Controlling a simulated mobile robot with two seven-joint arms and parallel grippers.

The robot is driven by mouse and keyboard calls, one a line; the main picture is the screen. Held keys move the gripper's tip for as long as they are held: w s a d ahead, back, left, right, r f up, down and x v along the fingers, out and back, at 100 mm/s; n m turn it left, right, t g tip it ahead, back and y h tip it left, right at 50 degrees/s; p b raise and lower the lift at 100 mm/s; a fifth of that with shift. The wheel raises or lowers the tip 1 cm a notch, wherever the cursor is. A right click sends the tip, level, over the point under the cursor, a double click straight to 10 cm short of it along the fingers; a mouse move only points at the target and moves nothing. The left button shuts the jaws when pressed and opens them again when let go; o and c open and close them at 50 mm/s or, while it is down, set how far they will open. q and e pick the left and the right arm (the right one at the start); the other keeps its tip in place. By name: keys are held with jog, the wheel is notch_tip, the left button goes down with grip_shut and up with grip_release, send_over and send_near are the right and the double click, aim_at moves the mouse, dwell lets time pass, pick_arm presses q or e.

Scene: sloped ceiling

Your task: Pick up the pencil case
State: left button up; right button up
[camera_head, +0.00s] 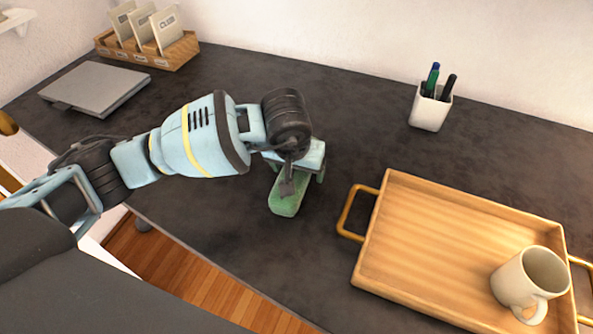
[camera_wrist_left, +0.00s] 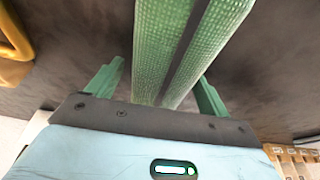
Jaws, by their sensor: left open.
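The pencil case (camera_head: 287,201) is green and long, with a dark stripe along its middle, and lies on the dark desk. My left gripper (camera_head: 297,176) is over it in the head view and hides its far part. In the left wrist view the pencil case (camera_wrist_left: 185,45) runs between the two green fingers of my left gripper (camera_wrist_left: 158,88). The fingers are apart, one on each side, with a gap to the case on the left. On the right the finger is close to the case, and I cannot tell if it touches. My right gripper is not in view.
A wooden tray (camera_head: 430,225) with brass handles and a white mug (camera_head: 530,280) stands to the right. A white pen cup (camera_head: 429,108) is behind it. A grey laptop (camera_head: 95,88) and a wooden card holder (camera_head: 150,50) are at the back left. The desk's front edge is near the case.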

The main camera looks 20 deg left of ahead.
pick_arm(q)
jog(key=shift+c, duration=0.4)
jog(key=c, duration=1.1)
jog(key=shift+o, duration=0.2)
notch_tip(320, 180, up, 10)
jog(key=shift+r, duration=0.1)
